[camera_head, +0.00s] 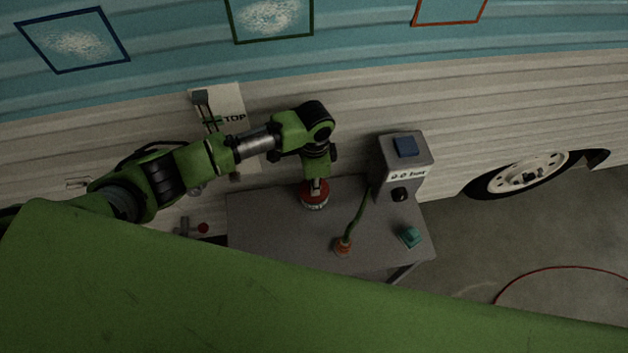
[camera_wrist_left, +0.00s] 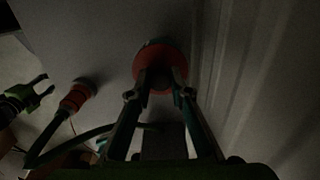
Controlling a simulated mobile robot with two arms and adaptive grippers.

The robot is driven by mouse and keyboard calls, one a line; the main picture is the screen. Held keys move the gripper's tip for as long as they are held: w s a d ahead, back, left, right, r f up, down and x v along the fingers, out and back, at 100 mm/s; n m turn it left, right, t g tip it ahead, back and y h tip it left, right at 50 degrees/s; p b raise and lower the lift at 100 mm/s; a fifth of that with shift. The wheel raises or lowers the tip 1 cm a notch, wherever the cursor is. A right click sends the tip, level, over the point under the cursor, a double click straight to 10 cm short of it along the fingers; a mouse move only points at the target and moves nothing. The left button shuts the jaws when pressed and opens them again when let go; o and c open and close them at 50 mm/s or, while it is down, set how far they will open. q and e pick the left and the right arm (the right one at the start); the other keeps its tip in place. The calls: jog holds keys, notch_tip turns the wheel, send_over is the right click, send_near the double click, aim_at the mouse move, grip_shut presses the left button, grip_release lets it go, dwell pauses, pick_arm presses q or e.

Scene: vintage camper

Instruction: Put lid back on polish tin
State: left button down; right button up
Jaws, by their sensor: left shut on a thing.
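A round red lid (camera_wrist_left: 150,65) is between the fingertips of my left gripper (camera_wrist_left: 161,78) in the left wrist view. The gripper is shut on it and points down at the table. In the head view the left gripper (camera_head: 317,183) is over the red tin or lid (camera_head: 314,200), near the table's back edge. A pale band shows at its lower side. The lid hides the tin's opening, and I cannot tell whether lid and tin touch. My right gripper (camera_wrist_left: 42,86) looks open and empty at the left of the left wrist view; it is hidden in the head view.
The grey table (camera_head: 270,225) stands by the camper wall. A grey box (camera_head: 400,155) stands at its back right. A green cable (camera_head: 358,215) runs to an orange-red object (camera_head: 343,247). A small teal object (camera_head: 410,237) lies at the right. The table's left part is clear.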

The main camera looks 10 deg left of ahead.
dwell(0.4)
pick_arm(q)
jog(key=c, duration=1.8)
grip_release()
jog(key=shift+o, duration=0.2)
jog(key=o, duration=0.5)
jog(key=shift+c, duration=0.2)
jog(key=shift+r, duration=0.1)
jog(key=shift+r+p, duration=3.45)
jog(key=shift+p, duration=0.4)
